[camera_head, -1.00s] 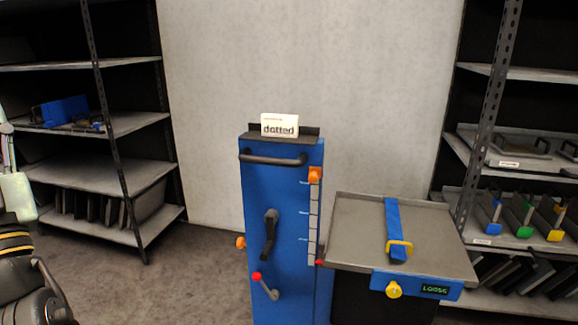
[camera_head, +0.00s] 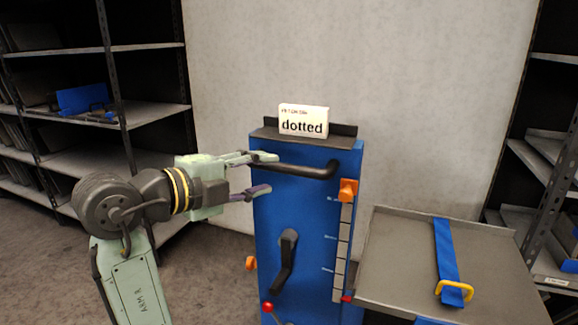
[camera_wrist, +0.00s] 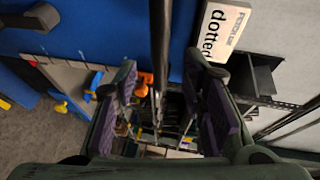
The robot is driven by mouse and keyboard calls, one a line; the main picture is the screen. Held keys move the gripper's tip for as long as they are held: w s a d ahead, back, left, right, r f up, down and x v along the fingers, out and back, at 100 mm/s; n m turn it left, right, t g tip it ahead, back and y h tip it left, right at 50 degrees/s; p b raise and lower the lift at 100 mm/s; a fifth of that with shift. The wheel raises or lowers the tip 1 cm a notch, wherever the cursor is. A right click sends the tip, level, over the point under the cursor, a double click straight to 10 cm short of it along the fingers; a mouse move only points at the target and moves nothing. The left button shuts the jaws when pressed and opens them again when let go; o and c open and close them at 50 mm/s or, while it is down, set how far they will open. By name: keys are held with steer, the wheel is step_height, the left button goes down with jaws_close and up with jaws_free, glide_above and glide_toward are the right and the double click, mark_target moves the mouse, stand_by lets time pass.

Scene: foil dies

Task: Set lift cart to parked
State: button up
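The lift cart (camera_head: 310,230) is a blue column with a black handle bar (camera_head: 305,170) across its top front. My gripper (camera_head: 266,174) is open at the bar's left end. In the wrist view the bar (camera_wrist: 160,50) runs between the spread fingers (camera_wrist: 163,105), apart from both pads. A black crank (camera_head: 286,262) hangs on the column's front, with a red-knobbed lever (camera_head: 268,308) below, partly cut off. An orange slider (camera_head: 348,190) sits at the top of the scale. The grey platform (camera_head: 400,265) carries a blue strap (camera_head: 445,250) with a yellow handle (camera_head: 455,290).
A white "dotted" card (camera_head: 304,121) stands on the column's top ledge. An orange knob (camera_head: 251,263) sticks out of the column's left side. Dark shelving (camera_head: 140,115) stands at left and a rack (camera_head: 545,160) at right. Carpet is clear left of the cart.

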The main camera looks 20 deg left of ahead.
mark_target(282, 170)
steer(key=p+x, duration=0.1)
steer(key=x, duration=0.6)
steer(key=shift+w, duration=0.15)
steer(key=shift+c, duration=0.4)
jaws_close()
